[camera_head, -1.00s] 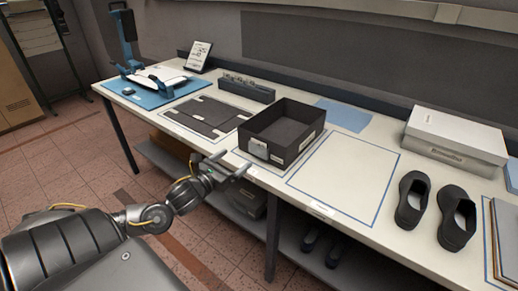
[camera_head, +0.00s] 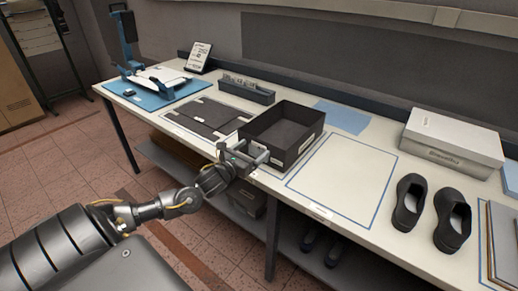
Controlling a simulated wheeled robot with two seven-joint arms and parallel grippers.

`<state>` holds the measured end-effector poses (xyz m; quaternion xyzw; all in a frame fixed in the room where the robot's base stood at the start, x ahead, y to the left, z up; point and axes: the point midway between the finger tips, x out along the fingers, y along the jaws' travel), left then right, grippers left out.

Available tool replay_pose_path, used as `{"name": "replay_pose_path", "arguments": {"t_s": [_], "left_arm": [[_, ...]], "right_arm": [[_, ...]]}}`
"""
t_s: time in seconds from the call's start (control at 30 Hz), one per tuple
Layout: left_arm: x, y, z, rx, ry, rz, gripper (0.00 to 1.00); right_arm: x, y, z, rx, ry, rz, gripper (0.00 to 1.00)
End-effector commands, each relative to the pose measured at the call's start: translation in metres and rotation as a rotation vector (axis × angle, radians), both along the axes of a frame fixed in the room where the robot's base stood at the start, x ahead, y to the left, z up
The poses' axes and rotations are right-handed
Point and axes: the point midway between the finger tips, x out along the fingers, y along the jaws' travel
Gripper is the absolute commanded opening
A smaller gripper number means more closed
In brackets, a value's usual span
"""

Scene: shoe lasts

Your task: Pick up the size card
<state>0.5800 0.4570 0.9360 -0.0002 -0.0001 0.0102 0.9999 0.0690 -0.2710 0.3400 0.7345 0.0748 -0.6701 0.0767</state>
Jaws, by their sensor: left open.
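A small white card (camera_head: 254,148), likely the size card, is at the front wall of the open black box (camera_head: 291,153) on the bench. My left gripper (camera_head: 250,152) is open at the front edge of the bench, right in front of this card. Its fingers partly hide the card, and I cannot tell whether they touch it. My right gripper is not in view.
The bench (camera_head: 390,233) has a bare outlined area right of the box. Dark folded flat pieces (camera_head: 208,117) lie left of it. A grey lidded box (camera_head: 452,142) and dark shoes (camera_head: 432,212) stand at the right. A printed card on a stand (camera_head: 199,57) is at the back left.

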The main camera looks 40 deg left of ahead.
Motion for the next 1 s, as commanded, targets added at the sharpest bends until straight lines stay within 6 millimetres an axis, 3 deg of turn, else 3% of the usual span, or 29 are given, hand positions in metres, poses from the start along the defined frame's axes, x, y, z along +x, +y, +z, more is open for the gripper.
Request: {"name": "replay_pose_path", "arguments": {"t_s": [0.13,0.4,0.77,1.0], "left_arm": [[0.016,0.001,0.001,0.000,0.000,0.002,0.85],[0.019,0.001,0.000,0.000,0.001,0.001,0.85],[0.019,0.001,0.000,0.000,0.000,0.001,0.40],[0.019,0.001,0.000,0.000,0.000,0.001,0.38]], "right_arm": [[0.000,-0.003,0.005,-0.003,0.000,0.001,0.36],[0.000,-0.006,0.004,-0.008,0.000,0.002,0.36],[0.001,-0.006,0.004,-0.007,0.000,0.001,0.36],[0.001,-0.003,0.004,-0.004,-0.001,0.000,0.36]]}}
